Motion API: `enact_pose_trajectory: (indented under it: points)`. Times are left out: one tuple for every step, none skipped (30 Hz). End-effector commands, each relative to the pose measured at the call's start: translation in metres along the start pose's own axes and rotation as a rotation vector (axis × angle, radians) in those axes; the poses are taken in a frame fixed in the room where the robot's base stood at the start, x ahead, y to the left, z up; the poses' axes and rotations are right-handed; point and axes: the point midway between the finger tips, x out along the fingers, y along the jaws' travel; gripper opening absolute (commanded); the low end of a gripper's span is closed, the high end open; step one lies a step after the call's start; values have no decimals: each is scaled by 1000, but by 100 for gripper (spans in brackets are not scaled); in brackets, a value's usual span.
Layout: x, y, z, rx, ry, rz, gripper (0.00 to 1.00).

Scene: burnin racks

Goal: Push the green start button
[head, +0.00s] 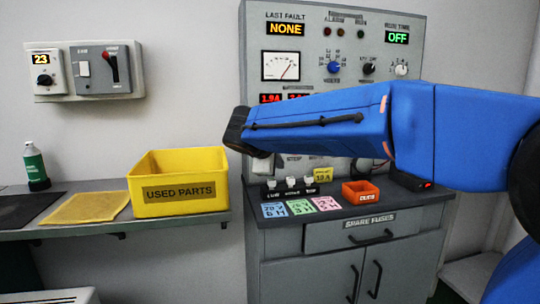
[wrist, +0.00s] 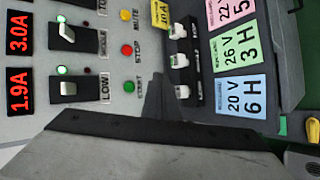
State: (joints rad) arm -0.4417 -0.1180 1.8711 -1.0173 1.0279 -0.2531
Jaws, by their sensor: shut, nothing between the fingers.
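The green start button (wrist: 129,87) is on the grey panel in the wrist view, labelled START, at the end of a column with the red stop button (wrist: 127,49) and the yellow mute button (wrist: 125,16). In the head view my arm hides this part of the panel. My gripper (wrist: 150,120) fills the bottom of the wrist view as a grey block with a black edge. It is shut and empty, beside the green button in the picture; the gap in depth is unclear. A dark shape before the panel may be its shadow or fingers.
A yellow used parts bin (head: 180,165) stands on the left shelf. A green bottle (head: 36,165) stands farther left.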

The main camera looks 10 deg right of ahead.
Motion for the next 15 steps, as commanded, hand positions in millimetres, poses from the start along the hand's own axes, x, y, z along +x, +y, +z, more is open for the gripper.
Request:
enact_pose_trajectory:
  points:
    - [1, 1, -1, 0, 0, 0, 0]
    - [2, 1, -1, 0, -1, 0, 0]
    - [3, 2, -2, 0, -1, 0, 0]
    - [5, 4, -3, 0, -1, 0, 0]
    - [6, 5, -4, 0, -1, 0, 0]
    - [9, 6, -6, 0, -2, -1, 0]
    - [12, 8, -8, 0, -2, -1, 0]
    - [14, 9, -10, -1, -2, -1, 0]
    - [17, 12, -12, 0, -2, -1, 0]
    - [20, 14, -14, 0, -1, -1, 0]
    - [22, 16, -16, 0, -1, 0, 0]
    - [26, 18, -18, 0, -1, -1, 0]
    - [28, 20, -20, 0, -1, -1, 0]
    - [31, 22, -22, 1, -1, -1, 0]
    - [34, 25, -24, 1, -1, 0, 0]
